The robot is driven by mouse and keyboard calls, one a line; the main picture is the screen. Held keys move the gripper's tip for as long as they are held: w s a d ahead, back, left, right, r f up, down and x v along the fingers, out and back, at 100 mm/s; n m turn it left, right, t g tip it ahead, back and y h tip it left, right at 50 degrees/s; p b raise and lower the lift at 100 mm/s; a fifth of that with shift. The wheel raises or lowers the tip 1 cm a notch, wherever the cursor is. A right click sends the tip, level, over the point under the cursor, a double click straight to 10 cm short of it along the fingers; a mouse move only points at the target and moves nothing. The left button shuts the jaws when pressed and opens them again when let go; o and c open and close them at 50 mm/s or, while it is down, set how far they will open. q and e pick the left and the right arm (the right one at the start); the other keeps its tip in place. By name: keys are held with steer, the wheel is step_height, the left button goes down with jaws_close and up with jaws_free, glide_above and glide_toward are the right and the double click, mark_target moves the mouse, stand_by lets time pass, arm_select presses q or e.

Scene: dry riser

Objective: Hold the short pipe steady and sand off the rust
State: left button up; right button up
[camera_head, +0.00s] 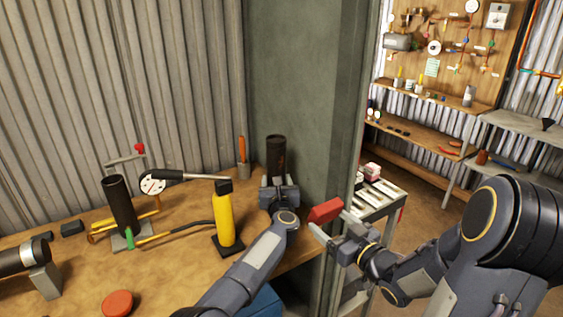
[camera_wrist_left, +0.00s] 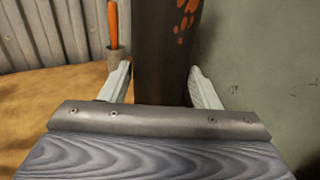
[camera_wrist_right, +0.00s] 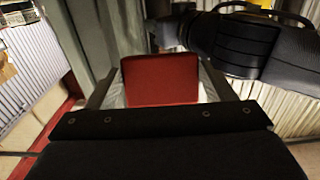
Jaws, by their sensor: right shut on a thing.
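The short pipe (camera_head: 276,157) is a dark upright tube near the back right of the bench. Orange rust spots (camera_wrist_left: 186,18) show on its upper side in the left wrist view. My left gripper (camera_head: 278,190) is at the pipe's lower part, one finger on each side. I cannot tell whether the fingers press on it. My right gripper (camera_head: 331,222) is shut on a red sanding block (camera_wrist_right: 160,80), held to the right of the pipe and apart from it. The block also shows in the head view (camera_head: 325,211).
A yellow bottle-shaped tool (camera_head: 224,215), a dial wrench (camera_head: 153,183) and another dark pipe (camera_head: 119,205) stand left on the wooden bench (camera_head: 170,265). A red disc (camera_head: 117,303) lies in front. A green-grey post (camera_head: 300,90) rises close behind the short pipe.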

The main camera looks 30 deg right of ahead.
arm_select(q)
steer(key=o, duration=0.4)
steer(key=shift+o, duration=0.2)
steer(key=shift+s, duration=0.15)
steer(key=v, duration=0.7)
steer(key=shift+s+a, duration=0.1)
